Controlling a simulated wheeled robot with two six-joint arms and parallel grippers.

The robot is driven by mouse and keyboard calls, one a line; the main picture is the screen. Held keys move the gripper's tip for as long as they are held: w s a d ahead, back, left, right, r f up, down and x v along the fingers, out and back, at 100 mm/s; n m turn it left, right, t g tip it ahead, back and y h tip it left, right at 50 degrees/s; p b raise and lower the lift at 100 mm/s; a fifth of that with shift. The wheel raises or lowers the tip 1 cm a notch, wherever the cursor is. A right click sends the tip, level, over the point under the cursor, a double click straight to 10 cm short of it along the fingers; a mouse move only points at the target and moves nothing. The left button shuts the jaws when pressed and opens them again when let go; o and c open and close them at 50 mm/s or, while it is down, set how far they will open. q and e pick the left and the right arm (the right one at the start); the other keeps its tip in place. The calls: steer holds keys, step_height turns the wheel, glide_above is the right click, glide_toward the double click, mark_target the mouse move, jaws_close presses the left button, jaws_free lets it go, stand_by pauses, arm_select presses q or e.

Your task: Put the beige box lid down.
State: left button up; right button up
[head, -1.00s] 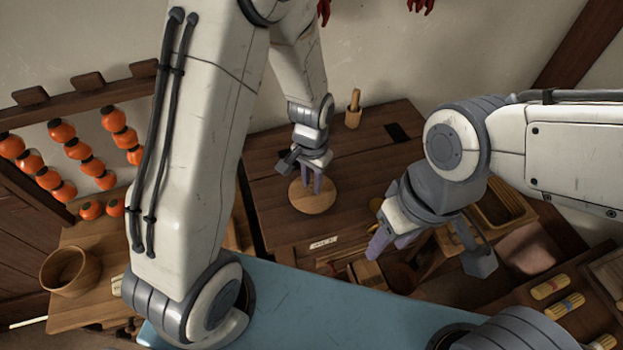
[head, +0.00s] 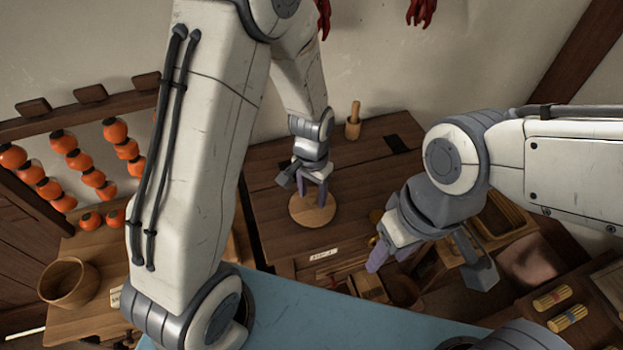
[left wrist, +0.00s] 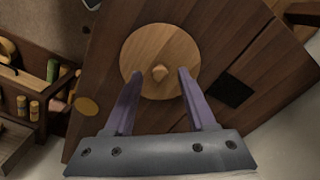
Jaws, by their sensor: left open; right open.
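The beige box lid (head: 309,216), a round light-wood disc, lies flat on the dark wooden table (head: 270,205). The left wrist view shows the lid (left wrist: 178,50) with a small knob (left wrist: 160,73) in its middle. My left gripper (head: 313,200) is over the lid, pointing down. Its fingers (left wrist: 160,75) are open, apart on either side of the knob, with nothing held between them. My right gripper (head: 385,262) is open and empty, to the right of the table's near part, away from the lid.
A mortar with pestle (head: 353,125) stands at the table's back. A dark rectangular patch (head: 397,143) lies at its right. A white label (head: 323,254) is near the front edge. A wooden bowl (head: 68,283) stands left. Bare tabletop surrounds the lid.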

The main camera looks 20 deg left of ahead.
mark_target(312, 200)
arm_select(q)
step_height(312, 200, up, 11)
steer(key=b, duration=0.2)
steer(key=s+d+r+m, duration=0.1)
steer(key=s+d, duration=0.2)
steer(key=s, duration=0.6)
steer(key=s+d+r+m+h, duration=0.1)
steer(key=s+d, duration=0.3)
steer(key=s, duration=0.6)
steer(key=shift+d+r+m, duration=0.15)
steer(key=shift+r+m, duration=0.45)
steer(key=shift+r, duration=0.05)
